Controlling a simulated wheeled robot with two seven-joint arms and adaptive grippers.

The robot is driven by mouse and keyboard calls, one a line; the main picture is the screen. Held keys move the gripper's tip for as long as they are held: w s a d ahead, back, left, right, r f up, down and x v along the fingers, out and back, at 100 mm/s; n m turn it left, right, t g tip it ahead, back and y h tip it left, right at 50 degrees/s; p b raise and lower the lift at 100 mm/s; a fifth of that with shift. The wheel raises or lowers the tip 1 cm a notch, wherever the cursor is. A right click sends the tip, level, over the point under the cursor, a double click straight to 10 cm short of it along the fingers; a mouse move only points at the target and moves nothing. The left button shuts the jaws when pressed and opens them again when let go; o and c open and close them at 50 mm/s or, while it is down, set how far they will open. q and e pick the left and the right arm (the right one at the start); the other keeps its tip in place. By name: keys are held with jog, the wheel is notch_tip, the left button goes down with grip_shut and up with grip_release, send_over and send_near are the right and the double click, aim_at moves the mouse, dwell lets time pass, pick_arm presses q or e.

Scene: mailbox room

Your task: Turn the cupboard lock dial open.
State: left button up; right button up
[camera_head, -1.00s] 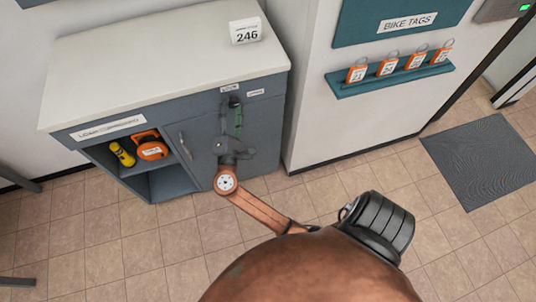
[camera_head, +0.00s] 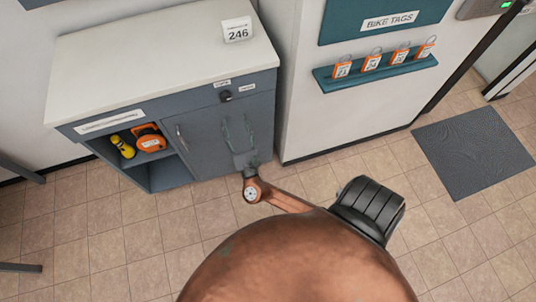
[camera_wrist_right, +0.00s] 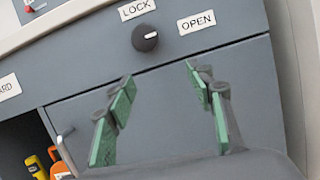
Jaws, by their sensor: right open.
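The lock dial (camera_head: 226,96) is a round black knob on the upper front of the grey cupboard (camera_head: 205,130). In the right wrist view the dial (camera_wrist_right: 144,38) has a white mark on its right side. A LOCK label (camera_wrist_right: 137,9) is above it and an OPEN label (camera_wrist_right: 197,22) is to its right. My right gripper (camera_head: 238,132) is in front of the cupboard, below the dial and apart from it. In the wrist view its green-padded fingers (camera_wrist_right: 160,88) are spread wide with nothing between them. My left gripper is not in view.
The cupboard's door handle (camera_head: 182,144) is left of my right gripper. An open shelf holds a yellow item (camera_head: 123,147) and an orange item (camera_head: 150,139). A teal rack (camera_head: 375,72) with orange tags hangs on the right wall. A dark mat (camera_head: 474,150) lies on the floor.

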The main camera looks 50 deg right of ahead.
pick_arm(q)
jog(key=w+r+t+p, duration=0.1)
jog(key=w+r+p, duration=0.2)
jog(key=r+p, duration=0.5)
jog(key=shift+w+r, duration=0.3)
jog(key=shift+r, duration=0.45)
pick_arm(e)
jog(key=s+d+f+m+g+y, duration=0.1)
jog(key=s+d+f+m+g, duration=0.1)
jog(key=f, duration=0.6)
jog(key=s+d+f+m+g+y, duration=0.1)
jog(key=s+f+m+g, duration=0.3)
jog(key=f, duration=0.4)
jog(key=s+d+f+m+g+y, duration=0.2)
jog(key=s+f+m+g, duration=0.1)
jog(key=f, duration=0.5)
jog(key=shift+s+d+f, duration=0.35)
jog(key=shift+s, duration=0.05)
